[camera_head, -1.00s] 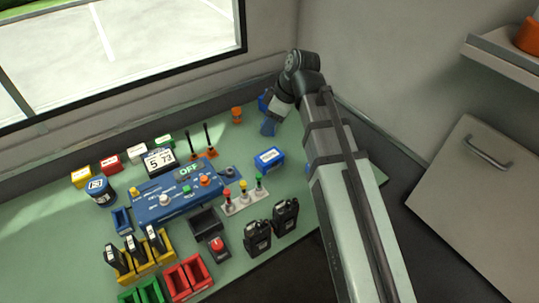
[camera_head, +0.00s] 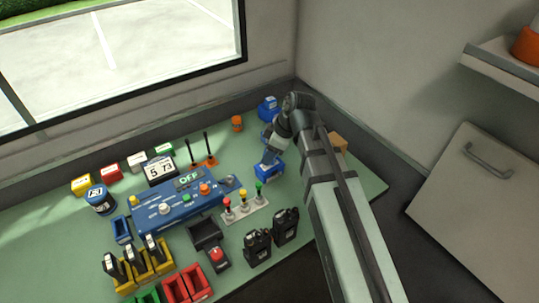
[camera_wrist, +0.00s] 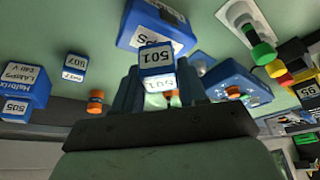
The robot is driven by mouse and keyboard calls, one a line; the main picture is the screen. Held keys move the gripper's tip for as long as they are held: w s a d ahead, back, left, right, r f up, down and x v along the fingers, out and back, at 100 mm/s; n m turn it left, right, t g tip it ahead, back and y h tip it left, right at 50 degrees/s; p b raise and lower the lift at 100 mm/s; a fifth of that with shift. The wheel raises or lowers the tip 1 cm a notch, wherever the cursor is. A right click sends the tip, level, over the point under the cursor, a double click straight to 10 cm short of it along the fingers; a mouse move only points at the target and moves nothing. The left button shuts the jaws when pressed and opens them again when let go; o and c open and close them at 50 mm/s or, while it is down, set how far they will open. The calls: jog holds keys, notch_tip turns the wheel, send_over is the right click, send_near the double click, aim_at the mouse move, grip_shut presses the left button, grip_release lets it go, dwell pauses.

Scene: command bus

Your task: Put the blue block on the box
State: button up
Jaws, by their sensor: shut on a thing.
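My gripper (camera_wrist: 160,90) is shut on a small blue block (camera_wrist: 157,58) with a white label reading 501, between its dark blue fingers. In the head view my gripper (camera_head: 269,157) points down at a blue box (camera_head: 270,173) with a white label, and I cannot make out the block there. In the wrist view this box (camera_wrist: 130,32) is directly beyond the block, its label partly covered. I cannot tell whether block and box touch.
Another blue box (camera_head: 268,108) stands behind near the wall; two small blue blocks, 505 (camera_wrist: 15,109) and 502 (camera_wrist: 74,66), are near it. An orange cylinder (camera_head: 237,123), a control panel (camera_head: 165,205) and a lamp strip (camera_head: 243,204) are left. A brown object (camera_head: 338,143) is partly behind my arm.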

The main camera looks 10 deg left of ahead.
jog(key=shift+f, duration=0.6)
jog(key=shift+f, duration=0.1)
jog(key=o, duration=1)
jog(key=shift+o, duration=0.2)
jog(key=v, duration=1.2)
